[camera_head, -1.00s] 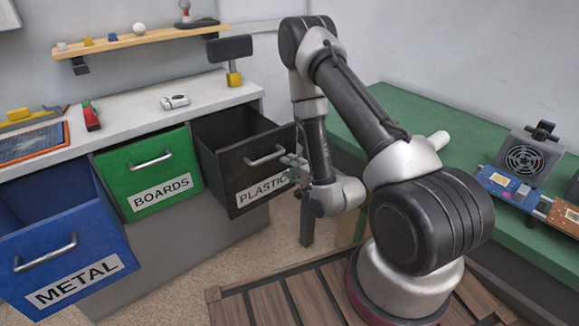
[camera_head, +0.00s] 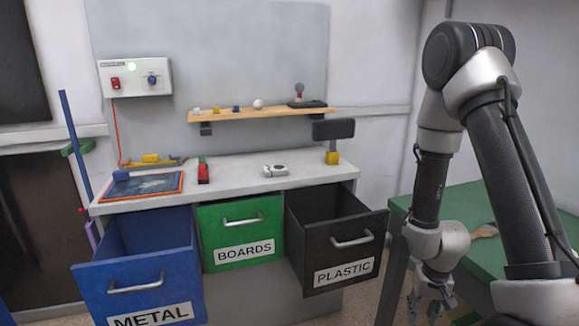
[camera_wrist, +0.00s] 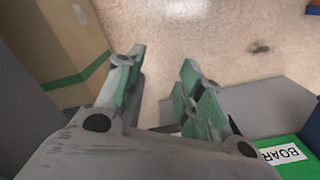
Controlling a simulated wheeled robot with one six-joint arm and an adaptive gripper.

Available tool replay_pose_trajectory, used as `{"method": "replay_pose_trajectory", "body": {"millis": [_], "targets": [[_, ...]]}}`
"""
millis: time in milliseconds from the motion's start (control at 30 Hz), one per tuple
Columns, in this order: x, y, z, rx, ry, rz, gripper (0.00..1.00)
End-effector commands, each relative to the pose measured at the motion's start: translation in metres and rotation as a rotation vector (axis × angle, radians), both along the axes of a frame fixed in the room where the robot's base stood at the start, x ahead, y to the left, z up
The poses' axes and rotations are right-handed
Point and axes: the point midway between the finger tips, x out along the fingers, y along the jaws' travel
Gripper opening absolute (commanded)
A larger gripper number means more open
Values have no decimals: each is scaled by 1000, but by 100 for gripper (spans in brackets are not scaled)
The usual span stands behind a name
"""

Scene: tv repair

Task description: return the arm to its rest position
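My gripper (camera_head: 432,300) hangs low at the right of the head view, at the end of my folded arm, to the right of the black PLASTIC drawer (camera_head: 345,272). In the wrist view my gripper (camera_wrist: 165,75) points down at the floor. Its two greenish fingers are apart, with bare floor between them and nothing held.
The blue METAL drawer (camera_head: 140,290) and the black drawer are pulled out; the green BOARDS drawer (camera_head: 240,252) is between them. A green table (camera_head: 482,195) stands behind my arm.

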Motion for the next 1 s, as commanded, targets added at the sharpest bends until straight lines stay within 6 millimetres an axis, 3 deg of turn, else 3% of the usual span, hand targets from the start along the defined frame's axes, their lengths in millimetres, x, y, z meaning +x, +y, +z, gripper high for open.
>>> {"method": "replay_pose_trajectory", "body": {"millis": [33,200,500,633,800,1000], "targets": [[-4,-4,28,-14,29,38,37],[-33,-13,114,-32,134,152,37],[-89,-14,246,-12,123,248,37],[-107,-13,291,-11,17,240,37],[-113,-13,338,-28,-200,225,37],[-121,-14,368,-44,-346,218,37]]}}
